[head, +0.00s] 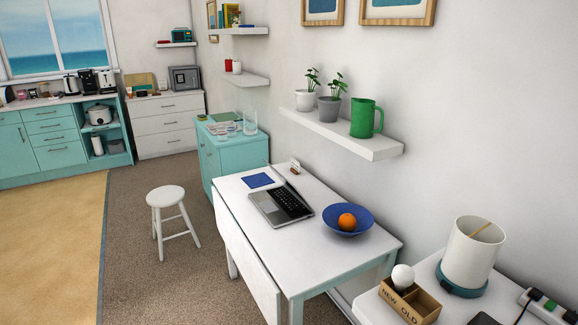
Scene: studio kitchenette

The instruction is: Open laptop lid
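A grey laptop (281,206) lies on the white drop-leaf table (242,207), left of a blue bowl. Its light palm rest and dark keyboard area are exposed, so the lid does not lie shut over them. I cannot make out a raised screen, and the lid's angle is unclear. Neither of my grippers is in view.
An orange (347,221) sits in the blue bowl (361,212) close to the laptop. A blue mat (257,180) lies beyond it. A wall shelf (351,133) with plants and a green mug overhangs. A white stool (166,196) stands left; carpet between is clear.

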